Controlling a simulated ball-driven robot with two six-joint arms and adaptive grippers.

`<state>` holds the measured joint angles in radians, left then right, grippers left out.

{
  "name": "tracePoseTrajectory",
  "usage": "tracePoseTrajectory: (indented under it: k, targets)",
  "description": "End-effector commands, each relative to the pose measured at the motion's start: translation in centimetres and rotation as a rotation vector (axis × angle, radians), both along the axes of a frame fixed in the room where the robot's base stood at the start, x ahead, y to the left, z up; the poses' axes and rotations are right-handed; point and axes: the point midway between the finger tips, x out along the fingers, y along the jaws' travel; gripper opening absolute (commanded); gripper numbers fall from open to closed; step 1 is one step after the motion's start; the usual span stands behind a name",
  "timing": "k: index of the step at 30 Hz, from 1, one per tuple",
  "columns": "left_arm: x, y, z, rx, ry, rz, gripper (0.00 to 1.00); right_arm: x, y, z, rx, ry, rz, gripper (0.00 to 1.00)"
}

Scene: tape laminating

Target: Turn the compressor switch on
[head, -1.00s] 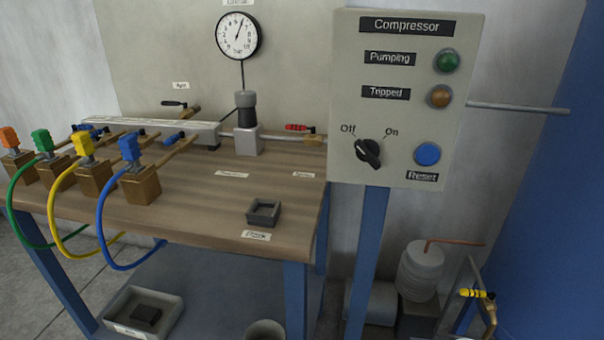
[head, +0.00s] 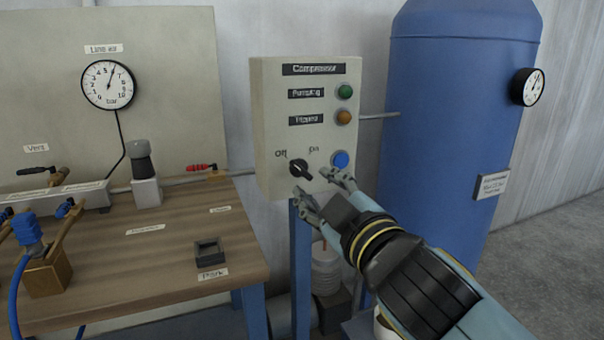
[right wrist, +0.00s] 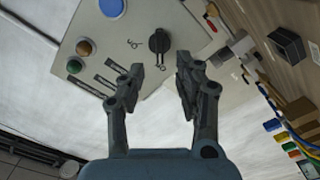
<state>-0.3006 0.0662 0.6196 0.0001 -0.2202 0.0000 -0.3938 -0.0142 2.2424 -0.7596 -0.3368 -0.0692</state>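The compressor switch (head: 299,169) is a black rotary knob on the pale control box (head: 265,130), between the labels Off and On. Its handle slants along the Off direction. In the right wrist view the knob (right wrist: 159,41) lines up with the Off label. My right gripper (head: 318,182) is open and empty, with its fingers in front of the box just below and right of the knob. In the right wrist view the knob appears beyond the gap between the fingertips (right wrist: 160,72), apart from them. My left gripper is not in view.
The box carries a green lamp (head: 345,91), an orange lamp (head: 344,117) and a blue Reset button (head: 340,159), close to one fingertip. A blue tank (head: 440,110) stands right. A wooden bench (head: 165,245) with valves, hose and gauge is left.

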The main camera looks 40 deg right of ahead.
Motion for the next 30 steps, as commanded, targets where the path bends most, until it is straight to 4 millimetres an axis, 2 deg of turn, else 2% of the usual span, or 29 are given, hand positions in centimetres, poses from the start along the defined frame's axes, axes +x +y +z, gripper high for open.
tracePoseTrajectory:
  k: [3,9,20,28,30]
  targets:
    - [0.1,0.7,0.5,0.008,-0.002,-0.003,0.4,2.4,-0.6,0.2,0.0,-0.002,0.001,0.34]
    - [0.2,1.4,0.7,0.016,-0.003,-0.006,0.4,4.9,-1.2,0.1,0.0,-0.001,0.001,0.34]
    - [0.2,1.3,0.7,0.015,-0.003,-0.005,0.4,5.6,-1.4,0.0,0.001,0.001,0.0,0.34]
    - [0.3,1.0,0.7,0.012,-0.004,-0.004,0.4,5.6,-1.3,0.0,0.001,0.001,0.0,0.01]
    - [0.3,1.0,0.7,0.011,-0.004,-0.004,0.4,5.6,-1.3,0.0,0.001,0.001,0.0,0.0]
